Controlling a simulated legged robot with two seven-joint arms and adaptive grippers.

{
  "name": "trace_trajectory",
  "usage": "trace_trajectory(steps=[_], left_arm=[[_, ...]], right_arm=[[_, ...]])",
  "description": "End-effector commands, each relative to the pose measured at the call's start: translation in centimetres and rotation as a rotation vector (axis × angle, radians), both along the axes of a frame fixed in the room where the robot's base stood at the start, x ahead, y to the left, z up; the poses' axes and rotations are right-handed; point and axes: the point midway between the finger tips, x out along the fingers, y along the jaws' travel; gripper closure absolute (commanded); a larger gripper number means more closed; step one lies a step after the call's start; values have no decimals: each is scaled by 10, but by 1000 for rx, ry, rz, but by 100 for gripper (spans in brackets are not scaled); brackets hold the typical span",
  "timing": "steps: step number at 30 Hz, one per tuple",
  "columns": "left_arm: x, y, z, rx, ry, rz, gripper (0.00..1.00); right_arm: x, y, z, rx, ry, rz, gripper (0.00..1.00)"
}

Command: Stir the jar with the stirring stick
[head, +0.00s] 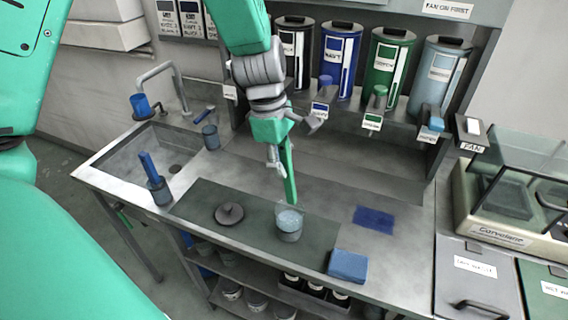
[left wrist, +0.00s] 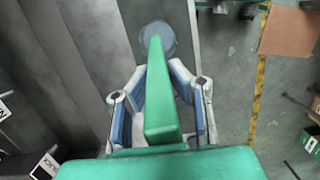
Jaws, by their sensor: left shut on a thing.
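The jar (head: 289,235) is a small clear cup with pale bluish contents, standing on the dark mat at the front of the counter. The stirring stick (head: 290,175) is a long green bar, nearly upright. My left gripper (head: 275,162) is shut on its upper part, above the jar. The stick's lower end reaches the jar's mouth; how deep it sits is hard to tell. In the left wrist view the stick (left wrist: 160,95) runs between the fingers toward the round jar top (left wrist: 158,36) and covers part of it. My right gripper is not in view.
A dark round lid (head: 229,213) lies on the mat (head: 190,207) left of the jar. A blue block (head: 348,265) and a blue flat pad (head: 374,219) lie to the right. A cup with a blue-handled tool (head: 160,190) stands near the sink (head: 140,155). Tall canisters (head: 388,70) line the back.

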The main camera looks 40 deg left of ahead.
Motion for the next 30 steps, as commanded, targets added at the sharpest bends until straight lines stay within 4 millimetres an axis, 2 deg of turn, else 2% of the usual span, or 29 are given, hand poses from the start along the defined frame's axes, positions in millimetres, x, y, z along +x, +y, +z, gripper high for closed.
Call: trace_trajectory(steps=[1,7,30], left_arm=[[0,0,-7,0,0,0,100],[0,0,-21,0,0,0,100],[0,0,-80,-1,1,1,100]], right_arm=[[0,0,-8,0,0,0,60],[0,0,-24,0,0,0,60],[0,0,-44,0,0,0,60]])
